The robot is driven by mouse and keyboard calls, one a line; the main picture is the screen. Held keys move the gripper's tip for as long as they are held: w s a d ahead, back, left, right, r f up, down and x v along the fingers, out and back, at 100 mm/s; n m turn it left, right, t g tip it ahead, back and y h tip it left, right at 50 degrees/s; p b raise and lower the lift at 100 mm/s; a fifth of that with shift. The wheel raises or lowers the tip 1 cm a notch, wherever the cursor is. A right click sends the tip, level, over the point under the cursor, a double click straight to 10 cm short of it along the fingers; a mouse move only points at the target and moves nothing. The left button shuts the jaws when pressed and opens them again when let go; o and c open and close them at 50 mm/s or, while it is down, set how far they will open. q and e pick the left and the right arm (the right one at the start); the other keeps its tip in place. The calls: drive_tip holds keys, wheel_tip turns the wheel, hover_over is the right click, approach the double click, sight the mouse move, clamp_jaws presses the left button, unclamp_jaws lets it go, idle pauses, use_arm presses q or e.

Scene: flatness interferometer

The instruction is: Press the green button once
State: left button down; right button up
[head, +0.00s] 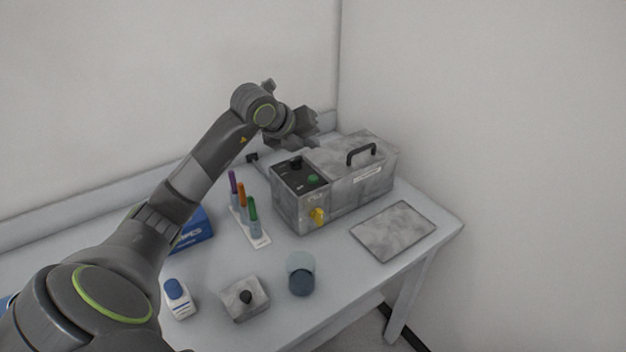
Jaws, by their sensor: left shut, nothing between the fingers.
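The green button (313,181) sits on the dark control panel (300,173) on top of the grey mottled interferometer box (345,190). A black knob (295,162) is on the same panel, behind the button. A yellow part (318,215) sticks out of the box's front. My left arm reaches in from the left, and my left gripper (308,145) is shut and empty. In the picture it shows just above the panel's back edge; its height over the panel is hard to tell. The button is not covered. My right gripper is not in view.
A lid with a black handle (361,154) forms the box's right part. A flat grey plate (393,230) lies right of it. A rack (250,229) of coloured markers, a blue box (195,230), a bottle (178,298), a knobbed block (245,299) and a jar (301,274) stand left and front.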

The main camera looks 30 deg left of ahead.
sight(310, 180)
use_arm(q)
wheel_tip(310, 180, down, 7)
drive_tip(key=b, duration=0.4)
drive_tip(key=shift+f, duration=0.15)
idle(0.5)
idle(1.2)
drive_tip(key=shift+f+b, duration=0.35)
drive_tip(key=shift+b, duration=0.25)
drive_tip(key=shift+f+b, duration=0.5)
drive_tip(key=shift+f, duration=0.05)
idle(0.4)
drive_tip(key=shift+d, duration=0.1)
drive_tip(key=shift+r+p, duration=0.55)
drive_tip(key=shift+r, duration=0.35)
drive_tip(key=shift+r, duration=0.1)
